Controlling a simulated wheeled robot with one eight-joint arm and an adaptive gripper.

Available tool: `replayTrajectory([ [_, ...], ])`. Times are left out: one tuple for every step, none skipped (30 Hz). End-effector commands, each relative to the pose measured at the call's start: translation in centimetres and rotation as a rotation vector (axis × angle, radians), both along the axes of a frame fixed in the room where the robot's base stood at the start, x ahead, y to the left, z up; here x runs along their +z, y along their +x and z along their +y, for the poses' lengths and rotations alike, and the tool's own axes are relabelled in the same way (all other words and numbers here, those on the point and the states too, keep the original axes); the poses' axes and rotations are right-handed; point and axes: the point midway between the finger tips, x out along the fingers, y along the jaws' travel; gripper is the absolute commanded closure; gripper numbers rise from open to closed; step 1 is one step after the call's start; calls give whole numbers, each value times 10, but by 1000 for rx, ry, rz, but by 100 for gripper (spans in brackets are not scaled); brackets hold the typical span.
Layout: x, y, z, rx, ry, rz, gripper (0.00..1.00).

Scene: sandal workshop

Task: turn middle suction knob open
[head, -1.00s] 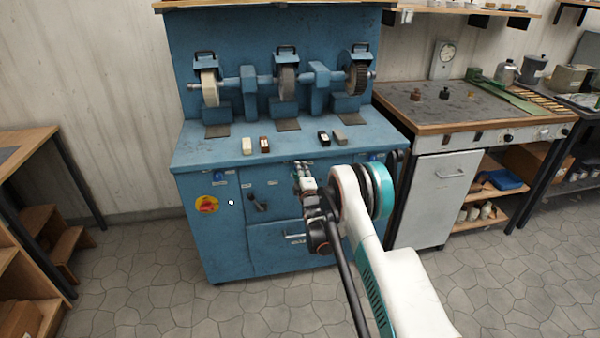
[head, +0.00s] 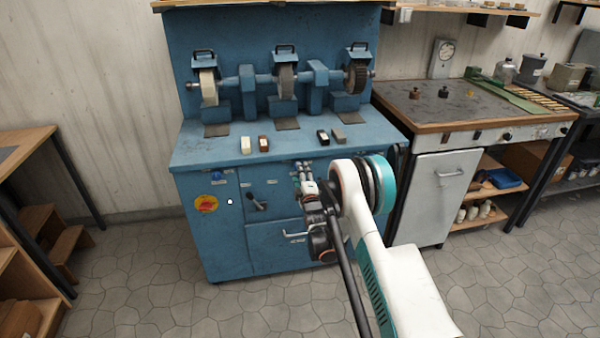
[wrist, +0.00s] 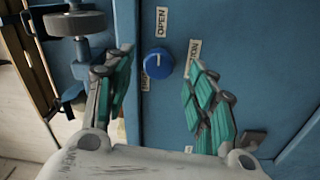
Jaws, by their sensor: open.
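A round blue knob (wrist: 159,64) with a white mark sits on a blue panel in the wrist view. An OPEN label (wrist: 161,24) is above it, with other labels beside and below it. My gripper (wrist: 160,82) is open, with one teal-padded finger to either side of the knob in the picture; I cannot tell whether they touch it. In the head view my gripper (head: 303,172) is at the front of the blue machine (head: 285,230) and hides that part of its panel. Another blue knob (head: 217,174) is at the machine's left.
A black lever (head: 256,203) is on the machine front, left of my gripper. A drawer handle (head: 292,235) sits lower. Several small blocks (head: 264,143) lie on the ledge above. A workbench (head: 450,110) stands to the right. Floor (head: 140,270) is clear at the left.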

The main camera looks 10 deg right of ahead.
Motion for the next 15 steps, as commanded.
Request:
replayTrajectory([
  [-1,-9,0,0,0,0,49],
  [-1,-14,0,0,0,0,49],
  [-1,-20,-1,-1,0,0,49],
  [-1,-25,0,-1,0,0,49],
  [-1,-29,-1,-1,0,0,49],
  [-2,-33,-1,-1,0,0,49],
  [-2,-36,-1,-1,0,0,49],
  [-2,-39,-1,-1,0,0,49],
  [-2,-41,-1,-1,-1,0,49],
  [-2,-43,-1,-1,-1,0,49],
  [-2,-44,-1,-1,-1,0,49],
  [-2,-45,-1,-1,-1,0,49],
  [-2,-46,-1,-1,-1,0,49],
  [-2,-46,-1,-1,-1,0,49],
  [-2,-46,-1,-1,-1,0,49],
])
